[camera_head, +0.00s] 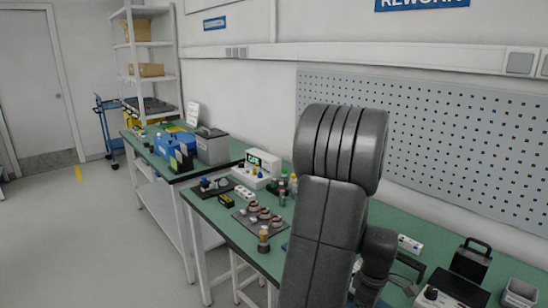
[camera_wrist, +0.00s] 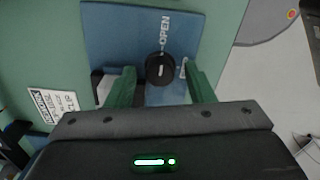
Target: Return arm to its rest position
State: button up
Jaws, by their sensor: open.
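My gripper (camera_wrist: 158,84) shows in the wrist view with its two green fingers apart and nothing held. A black round knob (camera_wrist: 160,69) with a white mark appears between the fingertips, with a gap on each side. It sits on a blue panel (camera_wrist: 112,35) marked OPEN. I cannot tell how far the fingertips are from the panel. In the head view my grey arm (camera_head: 330,215) rises large in the foreground, over the green-topped bench (camera_head: 222,214). My gripper cannot be made out there.
Dark trays with small parts, a white device (camera_head: 262,163) and bottles stand on the bench left of my arm. A black-handled box (camera_head: 470,261) stands at right. A pegboard wall (camera_head: 440,130) rises behind. Floor (camera_head: 80,230) at left is clear.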

jog(key=shift+r, duration=0.1)
notch_tip(320, 180, up, 13)
notch_tip(320, 180, down, 14)
jog(key=shift+r, duration=0.25)
jog(key=shift+r+m, duration=0.15)
jog(key=shift+m, duration=0.25)
jog(key=shift+m+p, duration=0.3)
jog(key=shift+m, duration=0.5)
jog(key=m+p, duration=0.1)
jog(key=m, duration=0.5)
jog(key=m+p, duration=0.2)
jog(key=m, duration=0.3)
jog(key=shift+m+p, duration=0.85)
jog(key=shift+m, duration=1.45)
